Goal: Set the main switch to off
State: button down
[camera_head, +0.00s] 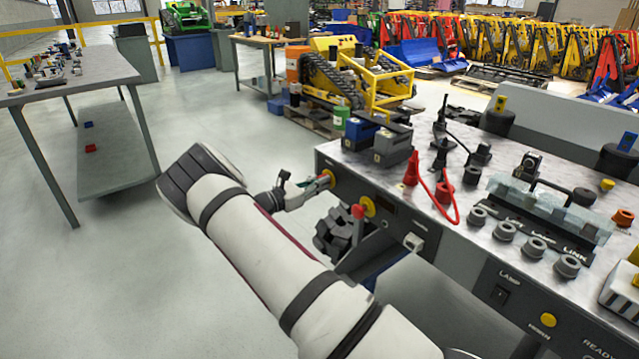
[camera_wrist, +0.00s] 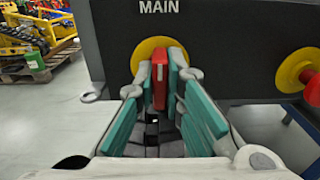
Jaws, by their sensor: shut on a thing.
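The main switch has a yellow round plate and a red handle (camera_wrist: 159,84), under the word MAIN on the dark front panel (camera_wrist: 230,28) of the bench. In the wrist view the handle stands upright, in line with the label above it. My gripper (camera_wrist: 160,76) is shut on the handle, one finger on each side. In the head view my gripper (camera_head: 322,182) reaches the yellow plate (camera_head: 329,178) at the bench's left front corner. The fingers hide most of the handle there.
A second red knob (camera_wrist: 307,76) on a yellow plate sits right of the main switch; it also shows in the head view (camera_head: 357,211). Battery-like blocks (camera_head: 392,148), red cables and sockets stand on the bench top. Open floor lies to the left.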

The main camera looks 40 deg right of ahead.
jog(key=shift+a+f, duration=0.1)
jog(key=shift+f, duration=0.05)
jog(key=c, duration=1.7)
grip_release()
jog(key=a, duration=1.2)
jog(key=shift+s, duration=0.2)
